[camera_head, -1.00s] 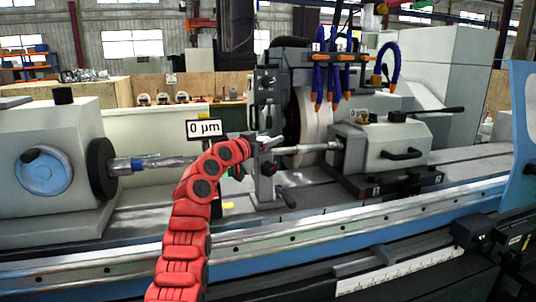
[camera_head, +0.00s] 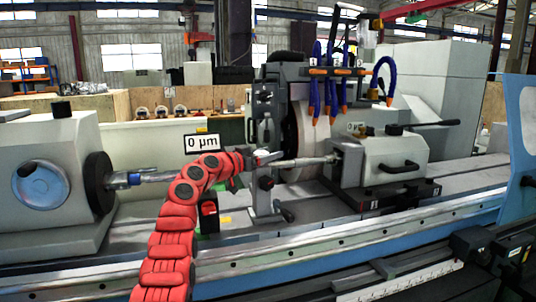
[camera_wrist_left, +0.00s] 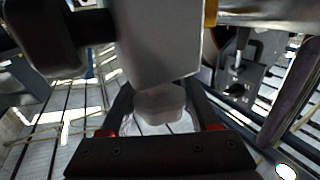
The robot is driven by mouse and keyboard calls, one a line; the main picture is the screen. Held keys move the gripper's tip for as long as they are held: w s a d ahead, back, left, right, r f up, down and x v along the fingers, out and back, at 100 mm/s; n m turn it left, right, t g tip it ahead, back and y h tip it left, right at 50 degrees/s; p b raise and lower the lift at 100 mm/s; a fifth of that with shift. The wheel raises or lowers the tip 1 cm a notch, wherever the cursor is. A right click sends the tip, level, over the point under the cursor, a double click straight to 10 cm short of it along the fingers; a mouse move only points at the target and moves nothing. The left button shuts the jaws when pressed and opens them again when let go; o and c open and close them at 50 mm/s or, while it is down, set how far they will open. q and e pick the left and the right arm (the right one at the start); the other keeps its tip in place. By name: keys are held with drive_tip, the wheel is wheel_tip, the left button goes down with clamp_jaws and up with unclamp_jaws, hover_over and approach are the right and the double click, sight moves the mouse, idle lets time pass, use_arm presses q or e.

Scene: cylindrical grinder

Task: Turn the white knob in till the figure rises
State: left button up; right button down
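The readout sign (camera_head: 202,143) shows 0 µm in the head view. In the left wrist view, a pale rounded knob (camera_wrist_left: 160,104) sits below a grey block (camera_wrist_left: 160,40), between the dark fingers of my left gripper (camera_wrist_left: 160,118). The fingers stand apart on both sides of the knob; firm contact does not show. In the head view my red left arm curves up to the upright rest (camera_head: 265,180) beside the workpiece shaft (camera_head: 300,162). The arm hides most of my left gripper (camera_head: 243,160) there. My right gripper is not in view.
The headstock (camera_head: 45,135) with its blue disc stands left. The grinding wheel (camera_head: 303,135) and blue coolant hoses are behind the shaft. The tailstock (camera_head: 395,160) with its lever stands right. A long machine rail (camera_head: 300,238) crosses in front. A blue panel (camera_head: 520,140) borders the right.

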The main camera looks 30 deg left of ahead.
use_arm(q)
drive_tip(key=o, duration=0.3)
drive_tip(key=shift+a+n+y, duration=0.1)
drive_tip(key=shift+n+y, duration=0.3)
drive_tip(key=shift+y, duration=0.2)
